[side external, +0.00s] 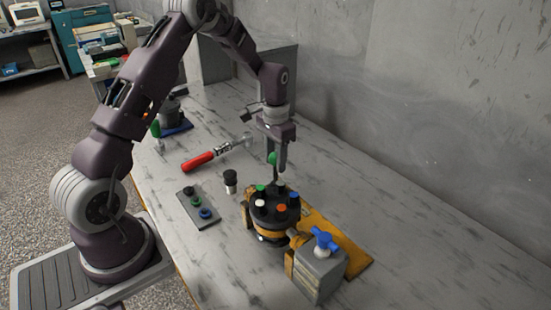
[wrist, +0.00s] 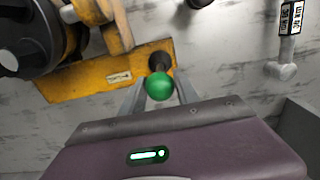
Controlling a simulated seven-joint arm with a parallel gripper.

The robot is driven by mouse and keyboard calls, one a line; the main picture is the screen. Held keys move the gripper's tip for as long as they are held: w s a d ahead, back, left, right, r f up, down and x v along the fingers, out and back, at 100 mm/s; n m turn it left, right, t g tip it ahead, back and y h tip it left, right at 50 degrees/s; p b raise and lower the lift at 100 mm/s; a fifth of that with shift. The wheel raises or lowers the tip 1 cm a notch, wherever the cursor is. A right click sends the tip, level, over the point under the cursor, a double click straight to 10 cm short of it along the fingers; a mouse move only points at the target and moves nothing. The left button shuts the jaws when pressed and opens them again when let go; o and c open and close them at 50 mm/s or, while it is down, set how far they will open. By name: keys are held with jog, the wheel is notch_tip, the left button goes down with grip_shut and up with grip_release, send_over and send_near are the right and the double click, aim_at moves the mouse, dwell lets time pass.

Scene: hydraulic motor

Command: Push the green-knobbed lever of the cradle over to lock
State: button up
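The lever's round green knob (side external: 272,158) stands at my gripper's fingers in the side view. In the wrist view the green knob (wrist: 160,85) is between the two fingers of my gripper (wrist: 160,78), which are apart. Whether a finger touches the knob is unclear. The lever's dark pivot end (wrist: 160,61) sits on the cradle's yellow base plate (wrist: 90,82); the knob hides part of the lever. In the side view the yellow plate (side external: 350,253) lies under a black and yellow motor (side external: 270,230) with several coloured plugs on top.
A grey block with a blue valve handle (side external: 323,242) stands at the cradle's front right. A red-handled tool (side external: 198,161), a black-topped plug (side external: 230,181) and a dark tray with rings (side external: 198,207) lie to the left. A wall stands behind; the bench's right side is clear.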

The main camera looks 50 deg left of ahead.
jog(key=shift+a, duration=0.8)
jog(key=shift+a+f, duration=0.1)
jog(key=shift+a, duration=0.05)
jog(key=shift+a+f, duration=0.15)
jog(key=shift+a, duration=0.6)
jog(key=shift+o, duration=0.3)
jog(key=shift+a+f, duration=0.25)
jog(key=shift+a, duration=0.35)
jog(key=shift+a+f, duration=0.1)
jog(key=shift+o, duration=0.4)
jog(key=shift+s+a+f, duration=0.1)
jog(key=shift+a+f, duration=0.25)
jog(key=shift+a, duration=0.3)
